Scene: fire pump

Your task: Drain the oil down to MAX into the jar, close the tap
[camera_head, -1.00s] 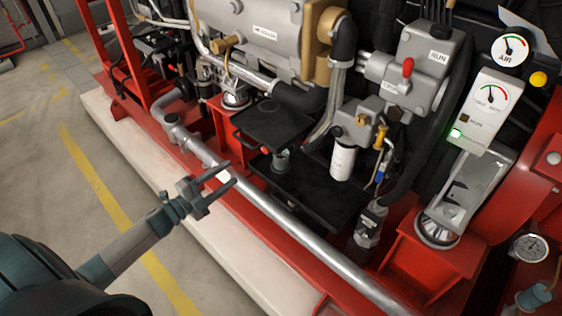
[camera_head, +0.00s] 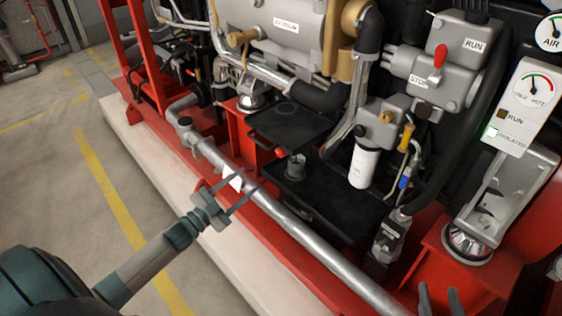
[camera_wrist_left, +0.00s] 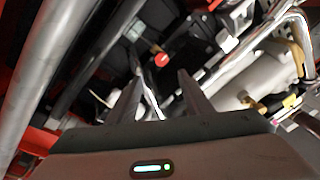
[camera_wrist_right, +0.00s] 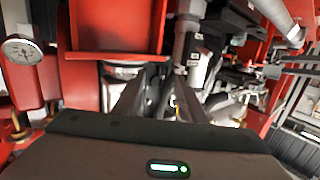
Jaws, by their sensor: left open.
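A small grey jar-like vessel (camera_head: 296,167) stands on the black lower tray (camera_head: 330,207). A red knob (camera_head: 280,153), possibly the tap, shows just left of it under a black plate. The red knob (camera_wrist_left: 162,60) is also in the left wrist view, ahead of and between the fingers. The oil level and any MAX mark are too small to tell. My left gripper (camera_head: 249,178) is open and empty, in front of the silver pipe, apart from the knob and jar. My right gripper (camera_head: 440,296) is at the bottom right edge, fingers apart, nothing seen between them.
A long silver pipe (camera_head: 290,229) runs along the front of the red frame. A white filter (camera_head: 364,166), yellow-topped handle (camera_head: 407,137) and grey control box (camera_head: 432,78) stand to the right.

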